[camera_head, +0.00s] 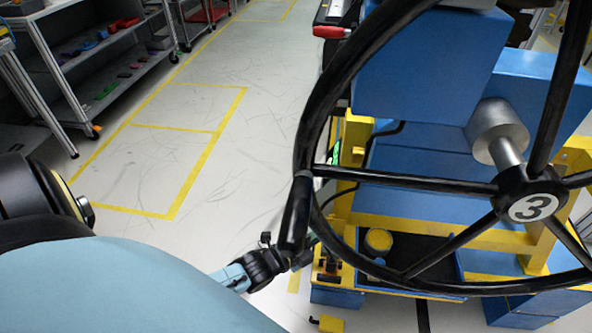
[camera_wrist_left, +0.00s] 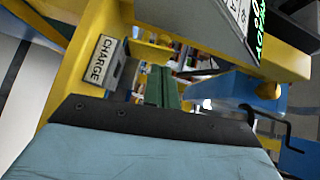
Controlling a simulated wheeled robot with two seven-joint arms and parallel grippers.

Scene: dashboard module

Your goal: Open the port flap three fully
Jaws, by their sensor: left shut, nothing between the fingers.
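A yellow panel with a white CHARGE label (camera_wrist_left: 103,59) shows in the left wrist view. A small grey plate (camera_wrist_left: 124,73), possibly a flap, stands beside the label; I cannot read a number on it or tell how far it is open. My left gripper (camera_wrist_left: 163,72) is shut and empty, with its dark green fingers apart from the label, to its right. In the head view my left gripper (camera_head: 309,244) is low beside the yellow frame, partly hidden behind the wheel's black handle. My right gripper is not in view.
A large black wheel (camera_head: 400,182) with a 3 on its hub (camera_head: 534,207) covers much of the head view. Behind it stand blue boxes (camera_head: 430,65) and a yellow cup (camera_head: 379,240). A grey screen housing (camera_wrist_left: 195,18) overhangs the wrist view. Open floor (camera_head: 215,130) lies left.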

